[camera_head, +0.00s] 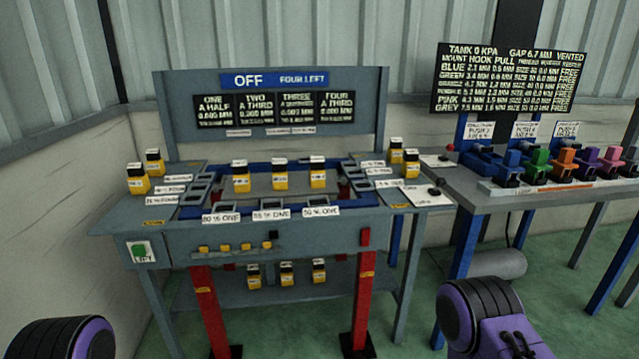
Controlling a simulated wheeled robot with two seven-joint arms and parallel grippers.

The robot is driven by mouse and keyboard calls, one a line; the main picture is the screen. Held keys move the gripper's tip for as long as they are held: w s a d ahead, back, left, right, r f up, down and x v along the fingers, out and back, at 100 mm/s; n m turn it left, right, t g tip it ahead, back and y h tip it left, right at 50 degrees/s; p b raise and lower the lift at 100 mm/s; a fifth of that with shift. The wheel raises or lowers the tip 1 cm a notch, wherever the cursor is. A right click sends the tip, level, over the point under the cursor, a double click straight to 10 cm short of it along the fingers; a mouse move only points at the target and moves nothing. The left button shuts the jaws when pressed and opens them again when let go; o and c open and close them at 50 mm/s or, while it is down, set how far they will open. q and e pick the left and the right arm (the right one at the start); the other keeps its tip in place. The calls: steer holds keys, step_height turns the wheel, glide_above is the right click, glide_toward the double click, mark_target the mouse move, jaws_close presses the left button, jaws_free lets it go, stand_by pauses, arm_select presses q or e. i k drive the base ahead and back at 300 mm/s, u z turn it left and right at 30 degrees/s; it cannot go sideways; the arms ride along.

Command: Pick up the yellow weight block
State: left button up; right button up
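Several yellow weight blocks with dark tops and white labels are on a grey test bench (300,246). In the middle stand a left block (241,181), a centre block (280,179) and a right block (317,177). Two more stand at the left end, a front one (137,184) and a rear one (154,167). Two stand at the right end, including this front one (411,168). Three more blocks (286,279) sit on the lower shelf. Purple and black parts of my arms show at both bottom corners. Neither gripper's fingers are visible.
An upright panel (277,140) with an OFF sign rises behind the blocks. A green button (139,249) is on the bench front. A second bench (512,203) at right holds several coloured clamp-like devices. Red and blue legs stand below.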

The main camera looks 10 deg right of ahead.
mark_target(317, 172)
steer(key=u, duration=0.85)
steer(key=i, duration=0.65)
steer(key=z, duration=0.75)
